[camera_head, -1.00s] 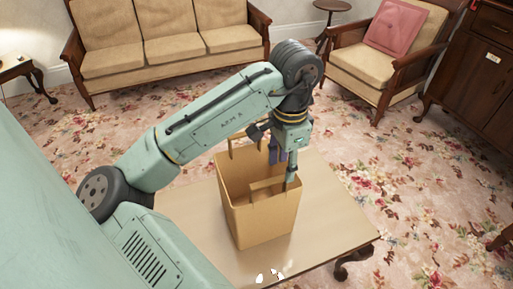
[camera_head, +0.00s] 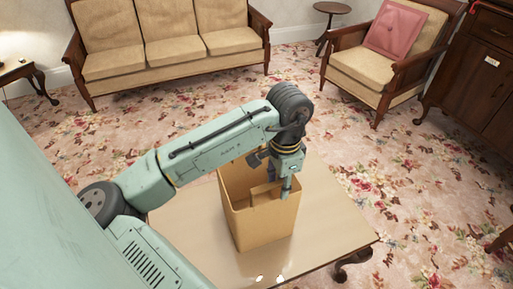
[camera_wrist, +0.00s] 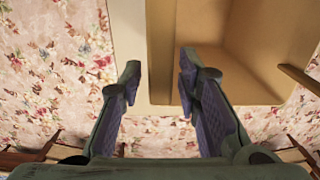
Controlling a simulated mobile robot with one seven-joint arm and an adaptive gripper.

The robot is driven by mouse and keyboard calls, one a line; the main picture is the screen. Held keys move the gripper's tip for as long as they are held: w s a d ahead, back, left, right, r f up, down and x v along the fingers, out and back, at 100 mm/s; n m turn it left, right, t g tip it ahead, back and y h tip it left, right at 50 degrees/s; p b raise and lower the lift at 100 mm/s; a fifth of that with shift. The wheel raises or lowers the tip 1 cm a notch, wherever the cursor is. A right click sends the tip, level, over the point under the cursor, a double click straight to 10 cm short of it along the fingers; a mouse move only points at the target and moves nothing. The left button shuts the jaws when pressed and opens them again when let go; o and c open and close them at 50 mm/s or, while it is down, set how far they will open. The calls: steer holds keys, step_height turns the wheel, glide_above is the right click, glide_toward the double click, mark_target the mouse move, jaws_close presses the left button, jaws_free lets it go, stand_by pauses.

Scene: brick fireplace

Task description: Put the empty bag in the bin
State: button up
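The empty bag (camera_head: 266,228), an open brown paper bag with handles, stands upright on the table. My gripper (camera_head: 277,180) points down at its open top, with one finger in front of the bag's inside. In the wrist view, my gripper (camera_wrist: 160,95) is open, its two fingers well apart. A tan strip of the bag (camera_wrist: 208,25) shows between and beyond the fingers, and the bag's inside lies to the right. I cannot tell whether the fingers touch the bag. No bin is in view.
The low wooden table (camera_head: 325,235) has bare room right of the bag. Beyond it are a flowered carpet (camera_head: 400,190), a beige sofa (camera_head: 165,55), an armchair (camera_head: 365,70) with a pink cushion (camera_head: 396,27), and a dark cabinet (camera_head: 475,80).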

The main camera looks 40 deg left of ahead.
jaws_close()
stand_by(0.6)
